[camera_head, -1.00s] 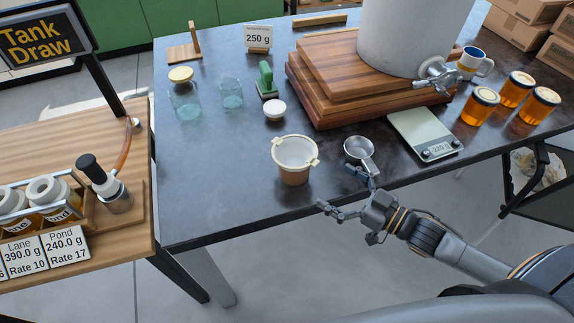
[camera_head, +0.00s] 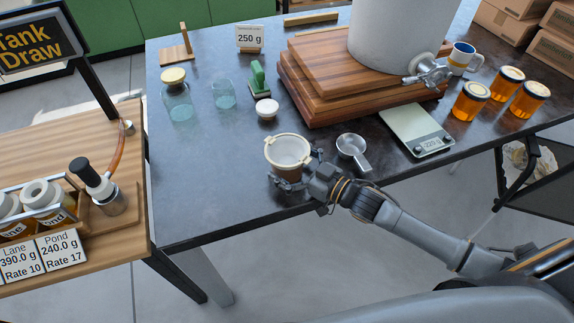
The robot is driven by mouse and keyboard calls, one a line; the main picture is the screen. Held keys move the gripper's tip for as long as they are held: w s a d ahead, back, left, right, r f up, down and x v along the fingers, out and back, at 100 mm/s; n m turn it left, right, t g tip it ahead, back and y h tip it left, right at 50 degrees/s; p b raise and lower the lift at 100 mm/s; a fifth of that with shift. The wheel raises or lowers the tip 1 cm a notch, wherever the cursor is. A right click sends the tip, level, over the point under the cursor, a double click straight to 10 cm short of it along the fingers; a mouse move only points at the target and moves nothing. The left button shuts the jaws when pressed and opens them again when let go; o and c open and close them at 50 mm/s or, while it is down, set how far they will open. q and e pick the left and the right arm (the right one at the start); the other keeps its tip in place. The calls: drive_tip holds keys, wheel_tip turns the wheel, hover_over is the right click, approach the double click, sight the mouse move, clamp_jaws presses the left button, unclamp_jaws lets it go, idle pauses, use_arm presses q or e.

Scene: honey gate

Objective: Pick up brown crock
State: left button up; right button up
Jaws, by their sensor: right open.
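The brown crock (camera_head: 287,155) stands upright near the front edge of the dark table. It has a cream rim and inside, and a brown lower body partly hidden by my gripper. My right gripper (camera_head: 291,176) is open at the crock's front right side. Its fingers reach around the lower body, one in front and one on the right. I cannot tell whether they touch it. My left gripper is not in view.
A metal scoop (camera_head: 353,150) lies just right of the crock, near my right arm. A scale (camera_head: 417,131), honey jars (camera_head: 470,101) and a tank on wooden boards (camera_head: 325,85) are further right and behind. A small white jar (camera_head: 267,107) stands behind the crock. The table left of the crock is clear.

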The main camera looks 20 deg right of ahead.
drive_tip(key=c, duration=1.3)
drive_tip(key=shift+r, duration=0.1)
drive_tip(key=shift+c, duration=1.3)
